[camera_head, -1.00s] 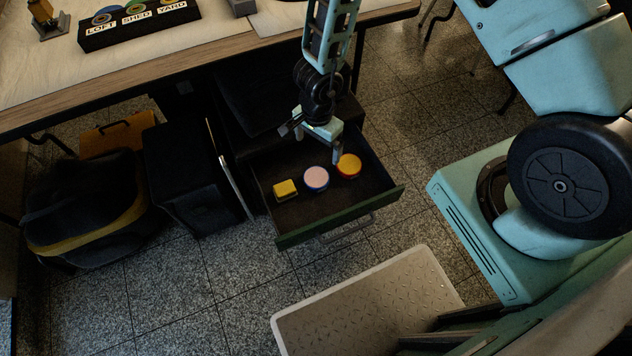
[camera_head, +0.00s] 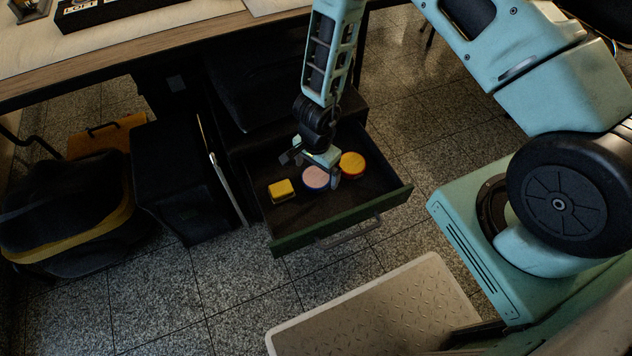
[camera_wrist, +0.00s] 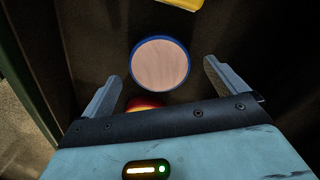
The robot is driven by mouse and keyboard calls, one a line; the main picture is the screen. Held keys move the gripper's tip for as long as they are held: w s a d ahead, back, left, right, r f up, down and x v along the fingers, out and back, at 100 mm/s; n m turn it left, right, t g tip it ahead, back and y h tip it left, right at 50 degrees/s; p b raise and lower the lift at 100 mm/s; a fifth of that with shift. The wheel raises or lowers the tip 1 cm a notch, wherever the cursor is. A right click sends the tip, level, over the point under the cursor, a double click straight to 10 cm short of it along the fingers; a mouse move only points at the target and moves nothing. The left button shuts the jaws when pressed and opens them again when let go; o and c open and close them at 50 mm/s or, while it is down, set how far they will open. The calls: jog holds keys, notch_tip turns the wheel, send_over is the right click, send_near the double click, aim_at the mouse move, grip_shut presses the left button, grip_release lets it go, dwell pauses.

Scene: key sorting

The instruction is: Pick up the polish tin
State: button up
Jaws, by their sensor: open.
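Two round tins lie in the open drawer. One has a blue rim and a pale pinkish top (camera_head: 316,177); the other is red with a yellow top (camera_head: 352,164). I read no label that tells which is the polish tin. My gripper (camera_head: 313,168) is open, above the drawer and close to the blue-rimmed tin, partly covering it. In the wrist view the blue-rimmed tin (camera_wrist: 160,64) shows between and just beyond the open fingers (camera_wrist: 161,72), with nothing held. The red tin (camera_wrist: 145,102) is mostly hidden behind the gripper body.
A yellow block (camera_head: 281,191) lies left of the tins in the drawer. The drawer's green front (camera_head: 335,226) and side walls surround them. The desk (camera_head: 150,38) overhangs at the back. A black cabinet (camera_head: 178,180) and bag (camera_head: 70,215) stand left; a step (camera_head: 375,310) stands in front.

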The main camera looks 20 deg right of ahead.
notch_tip(320, 180, down, 2)
jog(key=shift+f+b, duration=0.2)
jog(key=shift+b, duration=0.1)
jog(key=shift+r, duration=0.1)
jog(key=c, duration=1.3)
jog(key=shift+c, duration=0.5)
jog(key=shift+r, duration=0.15)
